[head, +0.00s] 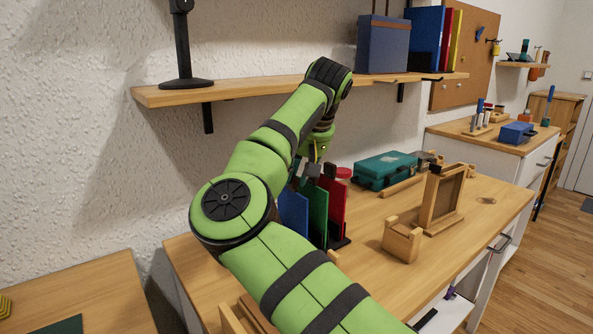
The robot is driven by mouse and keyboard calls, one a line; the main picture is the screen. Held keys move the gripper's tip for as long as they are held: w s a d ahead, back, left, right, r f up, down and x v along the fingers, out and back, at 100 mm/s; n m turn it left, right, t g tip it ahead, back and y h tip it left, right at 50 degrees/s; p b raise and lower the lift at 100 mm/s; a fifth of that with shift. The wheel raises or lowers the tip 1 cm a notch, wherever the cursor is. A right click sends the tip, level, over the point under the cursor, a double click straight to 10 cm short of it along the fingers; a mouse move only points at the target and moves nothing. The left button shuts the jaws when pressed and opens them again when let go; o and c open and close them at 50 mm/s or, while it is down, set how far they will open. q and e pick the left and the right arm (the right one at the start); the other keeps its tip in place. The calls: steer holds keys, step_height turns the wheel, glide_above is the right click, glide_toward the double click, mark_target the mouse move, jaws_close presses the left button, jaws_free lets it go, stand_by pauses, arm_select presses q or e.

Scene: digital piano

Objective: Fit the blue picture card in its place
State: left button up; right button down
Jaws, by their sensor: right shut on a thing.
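A blue card (293,213) stands upright at the left of a row, beside a green card (318,214) and a red card (335,205). My right arm reaches across the bench from below and hides part of the blue card's left side and base. My right gripper (310,173) is at the top of the cards, pointing down, with its fingers closed at the blue card's upper edge. The exact contact is small and partly hidden. A wooden frame on a foot (442,198) stands to the right on the bench. My left gripper is not in view.
A small wooden block holder (401,241) stands in front of the frame. A teal case (386,170) lies behind. A wall shelf (240,88) with a blue box (382,44) runs above my arm. The bench's right front (465,242) is clear.

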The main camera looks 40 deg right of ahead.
steer(key=c, duration=1.1)
jaws_free()
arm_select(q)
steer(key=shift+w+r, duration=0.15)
arm_select(e)
steer(key=shift+r, duration=0.3)
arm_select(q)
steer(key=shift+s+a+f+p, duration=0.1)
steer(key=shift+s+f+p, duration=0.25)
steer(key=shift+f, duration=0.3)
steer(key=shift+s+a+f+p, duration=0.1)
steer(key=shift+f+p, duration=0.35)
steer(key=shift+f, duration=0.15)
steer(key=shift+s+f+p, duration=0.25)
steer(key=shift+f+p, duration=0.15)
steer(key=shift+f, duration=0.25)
arm_select(e)
steer(key=shift+v, duration=6.15)
steer(key=shift+w, duration=0.1)
